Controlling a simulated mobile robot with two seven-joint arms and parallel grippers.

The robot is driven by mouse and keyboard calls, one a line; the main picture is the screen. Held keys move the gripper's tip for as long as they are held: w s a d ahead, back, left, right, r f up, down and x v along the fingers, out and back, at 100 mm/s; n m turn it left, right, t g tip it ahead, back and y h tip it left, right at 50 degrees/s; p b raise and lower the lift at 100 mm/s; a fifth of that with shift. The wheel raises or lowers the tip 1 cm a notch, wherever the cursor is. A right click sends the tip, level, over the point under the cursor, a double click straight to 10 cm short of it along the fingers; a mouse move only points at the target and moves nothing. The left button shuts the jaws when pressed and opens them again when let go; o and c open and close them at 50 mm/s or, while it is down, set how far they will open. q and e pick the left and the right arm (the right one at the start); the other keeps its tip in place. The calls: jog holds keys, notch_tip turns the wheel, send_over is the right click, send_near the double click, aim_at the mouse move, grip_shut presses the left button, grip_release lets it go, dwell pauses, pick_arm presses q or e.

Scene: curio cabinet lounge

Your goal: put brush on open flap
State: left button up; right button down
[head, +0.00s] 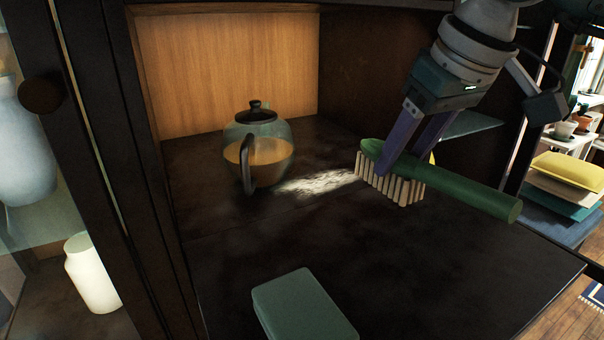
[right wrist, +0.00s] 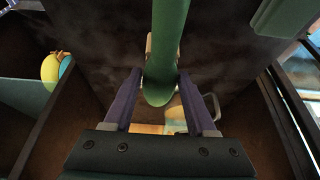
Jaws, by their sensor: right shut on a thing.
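The green brush (head: 470,192) with pale bristles is held by my right gripper (head: 396,162). Its purple fingers are shut on the brush near the bristle end. The handle points right and slightly down in the head view. In the right wrist view the brush (right wrist: 169,38) runs between the fingers. The open flap (head: 440,275) is the dark flat surface in front of the cabinet's inner floor. The brush is over its back right part; whether the bristles touch it, I cannot tell. My left gripper is not in view.
A glass teapot (head: 270,160) with amber liquid stands inside, left of the brush. A pale patch (head: 315,184) lies between them. A grey-green box (head: 302,305) sits at the flap's front left. The flap's middle and right are clear. A dark cabinet frame (head: 120,130) bounds the left.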

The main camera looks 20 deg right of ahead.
notch_tip(320, 180, down, 7)
jog(key=shift+r+p, duration=0.1)
jog(key=shift+p, duration=0.3)
jog(key=shift+f, duration=0.25)
jog(key=shift+w, duration=0.1)
jog(key=shift+f+b, duration=0.2)
jog(key=shift+b, duration=0.1)
jog(key=shift+c, duration=1)
grip_release()
jog(key=shift+r, duration=0.1)
